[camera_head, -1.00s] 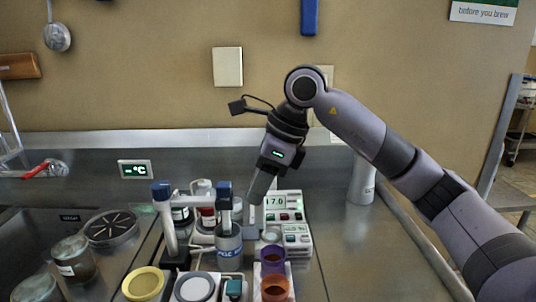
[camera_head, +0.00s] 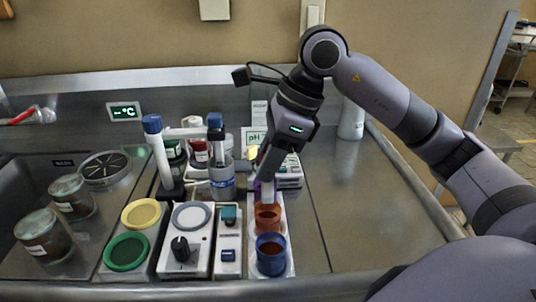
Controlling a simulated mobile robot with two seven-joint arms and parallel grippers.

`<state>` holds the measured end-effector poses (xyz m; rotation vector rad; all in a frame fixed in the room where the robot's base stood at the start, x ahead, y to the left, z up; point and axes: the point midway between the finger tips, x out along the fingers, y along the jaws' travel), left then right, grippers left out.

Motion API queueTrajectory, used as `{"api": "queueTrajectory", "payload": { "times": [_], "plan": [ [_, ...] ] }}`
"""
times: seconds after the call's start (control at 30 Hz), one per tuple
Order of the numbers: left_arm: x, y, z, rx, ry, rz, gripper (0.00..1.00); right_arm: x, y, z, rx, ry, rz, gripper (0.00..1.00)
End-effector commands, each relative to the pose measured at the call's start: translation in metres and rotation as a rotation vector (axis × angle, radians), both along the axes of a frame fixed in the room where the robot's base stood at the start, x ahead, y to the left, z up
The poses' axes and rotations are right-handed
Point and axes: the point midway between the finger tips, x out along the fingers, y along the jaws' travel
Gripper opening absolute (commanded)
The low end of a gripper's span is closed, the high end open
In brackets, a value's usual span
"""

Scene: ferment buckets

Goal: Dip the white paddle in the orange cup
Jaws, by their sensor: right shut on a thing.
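My right gripper (camera_head: 268,170) is shut on the white paddle (camera_head: 267,192), which points downward below it. The orange cup (camera_head: 268,220) stands in the middle of a white rack, between a purple cup behind and a blue cup in front. The paddle's lower end shows at the far rim of the orange cup. I cannot tell whether the tip is inside the cup or just above it. The purple cup (camera_head: 254,191) is partly hidden behind the paddle and gripper. My left gripper is not in view.
The blue cup (camera_head: 271,258) stands at the front of the white rack (camera_head: 290,262). Left of it are a dial device (camera_head: 181,250), green (camera_head: 126,251) and yellow dishes (camera_head: 141,213), and two blue-topped posts.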

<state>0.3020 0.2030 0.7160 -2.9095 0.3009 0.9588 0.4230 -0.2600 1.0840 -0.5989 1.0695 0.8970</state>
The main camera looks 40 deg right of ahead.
Motion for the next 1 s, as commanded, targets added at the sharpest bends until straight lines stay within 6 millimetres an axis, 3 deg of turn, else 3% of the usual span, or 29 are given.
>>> {"api": "queueTrajectory", "payload": {
  "times": [0.1,0.6,1.0],
  "plan": [
    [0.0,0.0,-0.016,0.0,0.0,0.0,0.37,0.0,0.0,-0.017,0.0,-0.001,0.0,0.02],
    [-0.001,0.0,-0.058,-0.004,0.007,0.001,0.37,0.0,0.0,-0.065,0.0,-0.001,0.0,0.02],
    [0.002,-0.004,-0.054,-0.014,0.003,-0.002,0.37,0.0,0.0,-0.07,0.0,-0.001,0.0,0.02]
  ]
}}
